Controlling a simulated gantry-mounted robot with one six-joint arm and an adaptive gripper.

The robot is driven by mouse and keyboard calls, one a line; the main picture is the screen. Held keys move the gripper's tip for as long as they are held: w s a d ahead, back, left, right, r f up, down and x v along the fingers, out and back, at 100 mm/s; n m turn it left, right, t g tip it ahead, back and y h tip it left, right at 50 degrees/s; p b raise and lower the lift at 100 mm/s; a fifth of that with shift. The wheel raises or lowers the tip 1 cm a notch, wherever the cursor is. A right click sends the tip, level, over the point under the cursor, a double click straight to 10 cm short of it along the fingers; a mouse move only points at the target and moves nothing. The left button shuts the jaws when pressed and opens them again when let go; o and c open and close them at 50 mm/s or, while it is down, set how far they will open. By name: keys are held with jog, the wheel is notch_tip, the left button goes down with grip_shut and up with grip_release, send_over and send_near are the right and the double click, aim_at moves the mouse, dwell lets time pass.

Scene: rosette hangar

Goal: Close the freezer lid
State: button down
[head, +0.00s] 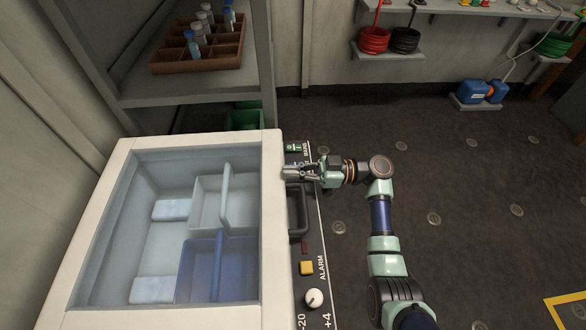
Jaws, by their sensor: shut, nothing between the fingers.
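The white chest freezer (272,245) stands at the lower left in the head view. Its inside shows clearly within the white rim. I cannot make out a separate lid panel, so I cannot tell how the lid stands. A dark handle (298,212) is on the freezer's right-hand front side. My gripper (286,172) is shut and empty. It points left, with its fingertips close to the rim's right edge, above the front panel and just beyond the handle. I cannot tell whether it touches the freezer.
Inside are a pale basket (207,205), a blue basket (205,268) and frosty packs (171,210). The front panel has a yellow button (306,268) and a white knob (314,298). A shelf with a brown vial rack (215,55) stands behind. The floor to the right is mostly clear.

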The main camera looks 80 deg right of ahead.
jog(key=shift+f+b, duration=0.5)
jog(key=shift+f, duration=0.75)
notch_tip(320, 180, up, 6)
jog(key=p, duration=0.3)
jog(key=f+v, duration=0.2)
jog(key=v, duration=0.7)
jog(key=shift+s+f, duration=0.2)
jog(key=shift+s, duration=0.1)
jog(key=shift+d+r, duration=0.1)
